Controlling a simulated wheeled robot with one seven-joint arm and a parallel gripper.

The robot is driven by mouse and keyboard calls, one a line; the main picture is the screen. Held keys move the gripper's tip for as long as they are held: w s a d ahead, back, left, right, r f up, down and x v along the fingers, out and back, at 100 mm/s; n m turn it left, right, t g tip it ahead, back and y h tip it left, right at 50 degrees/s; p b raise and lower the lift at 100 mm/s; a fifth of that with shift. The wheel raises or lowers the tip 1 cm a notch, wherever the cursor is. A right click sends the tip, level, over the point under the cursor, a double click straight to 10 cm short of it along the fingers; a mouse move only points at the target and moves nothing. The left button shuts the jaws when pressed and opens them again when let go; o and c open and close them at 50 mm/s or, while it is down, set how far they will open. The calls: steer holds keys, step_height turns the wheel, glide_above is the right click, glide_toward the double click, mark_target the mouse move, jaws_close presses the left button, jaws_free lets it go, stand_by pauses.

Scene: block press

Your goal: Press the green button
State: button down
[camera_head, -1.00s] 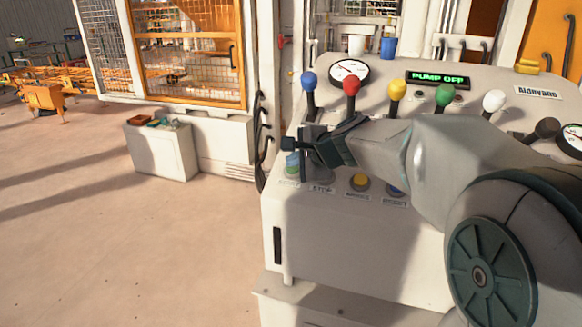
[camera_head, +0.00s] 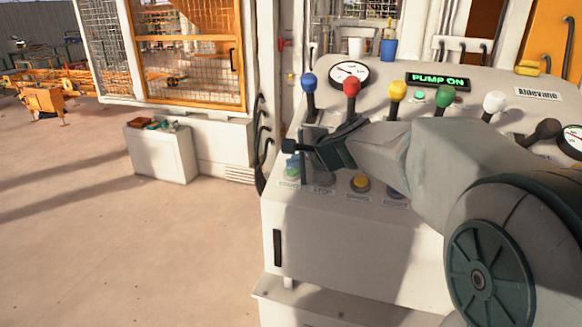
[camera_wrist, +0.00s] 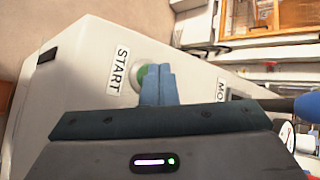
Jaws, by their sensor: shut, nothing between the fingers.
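The green button (camera_wrist: 138,80) sits beside the START label (camera_wrist: 119,70) on the pale console in the wrist view. My gripper's closed fingers (camera_wrist: 158,75) reach its edge and cover part of it; the contact itself is hidden. In the head view my gripper (camera_head: 293,161) is pointed down at the console's front left corner, with nothing held. Only a little of the green button (camera_head: 290,172) shows below the fingertips there. The display (camera_head: 438,82) reads PUMP ON.
A yellow button (camera_head: 361,183) and other labelled buttons line the front edge right of my gripper. Levers with blue (camera_head: 309,82), red (camera_head: 352,86), yellow (camera_head: 398,91), green and white knobs stand behind. Open floor (camera_head: 130,250) lies to the left.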

steer(key=shift+s+a+r+p, duration=0.1)
steer(key=shift+s+r+p, duration=0.25)
steer(key=shift+r, duration=0.3)
steer(key=r+p, duration=0.1)
steer(key=s+r+p, duration=0.1)
steer(key=r+p, duration=0.1)
steer(key=s+a+r+p, duration=0.1)
steer(key=r, duration=0.1)
steer(key=shift+s+r+p, duration=0.1)
steer(key=shift+r+p, duration=0.15)
steer(key=shift+p, duration=0.15)
steer(key=s+d+f+n+g+h, duration=0.2)
steer(key=s+d+f+n, duration=0.1)
steer(key=s, duration=0.5)
steer(key=s+d+f+n+g+h, duration=0.2)
steer(key=s+d+f+n, duration=0.2)
steer(key=s, duration=0.5)
steer(key=s+d+f+n+g+h, duration=0.2)
steer(key=s+d+f+n, duration=0.2)
steer(key=s+f+n, duration=0.2)
steer(key=s+n, duration=0.2)
steer(key=s, duration=0.1)
steer(key=shift+f, duration=0.4)
steer(key=shift+s+a, duration=0.1)
